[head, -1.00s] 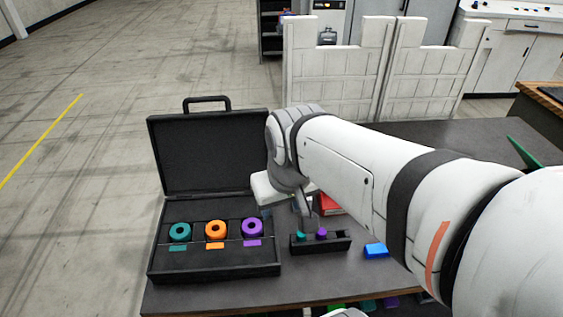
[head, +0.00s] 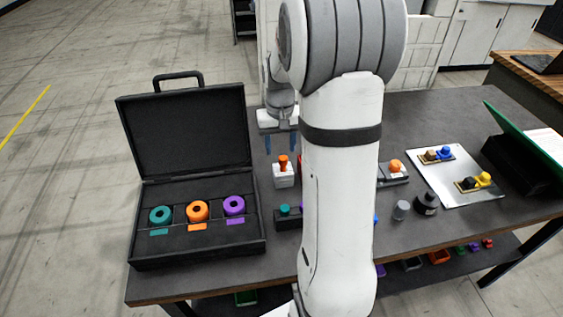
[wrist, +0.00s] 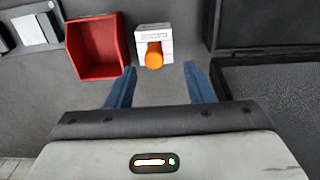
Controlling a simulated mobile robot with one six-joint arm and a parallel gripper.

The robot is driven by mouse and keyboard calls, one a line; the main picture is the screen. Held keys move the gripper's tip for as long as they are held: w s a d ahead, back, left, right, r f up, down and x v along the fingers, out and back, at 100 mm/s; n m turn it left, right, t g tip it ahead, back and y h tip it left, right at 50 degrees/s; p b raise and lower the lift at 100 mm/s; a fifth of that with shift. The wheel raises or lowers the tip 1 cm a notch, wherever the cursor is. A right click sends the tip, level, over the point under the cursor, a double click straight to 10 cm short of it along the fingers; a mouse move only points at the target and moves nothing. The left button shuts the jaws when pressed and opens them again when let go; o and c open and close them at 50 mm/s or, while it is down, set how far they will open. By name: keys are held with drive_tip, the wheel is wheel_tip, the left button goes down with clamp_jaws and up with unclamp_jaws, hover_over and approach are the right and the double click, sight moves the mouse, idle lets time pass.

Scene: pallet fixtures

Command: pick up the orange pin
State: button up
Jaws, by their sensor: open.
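The orange pin (head: 283,161) stands upright in a small white block (head: 283,177) on the dark table, right of the open case. In the wrist view the orange pin (wrist: 154,56) shows from above at the front of the white block (wrist: 153,35). My gripper (head: 281,143) is open and empty, pointing down near the block in the head view. In the wrist view my gripper (wrist: 160,69) has its blue fingers apart, with the pin between their lines and just ahead of the tips. My arm hides part of the table in the head view.
A red bin (wrist: 97,48) sits left of the white block. The open black case (head: 146,250) holds teal, orange and purple rings. A dark holder (head: 288,222) with a teal pin stands in front. Another orange-topped part (head: 395,166) is on the right.

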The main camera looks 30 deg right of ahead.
sight(283, 157)
drive_tip(key=f, duration=0.1)
drive_tip(key=f+p, duration=0.1)
drive_tip(key=f, duration=0.2)
drive_tip(key=shift+d+f, duration=0.3)
drive_tip(key=shift+d, duration=0.1)
drive_tip(key=shift+f, duration=0.6)
drive_tip(key=shift+c, duration=0.6)
clamp_jaws()
drive_tip(key=shift+r, duration=0.1)
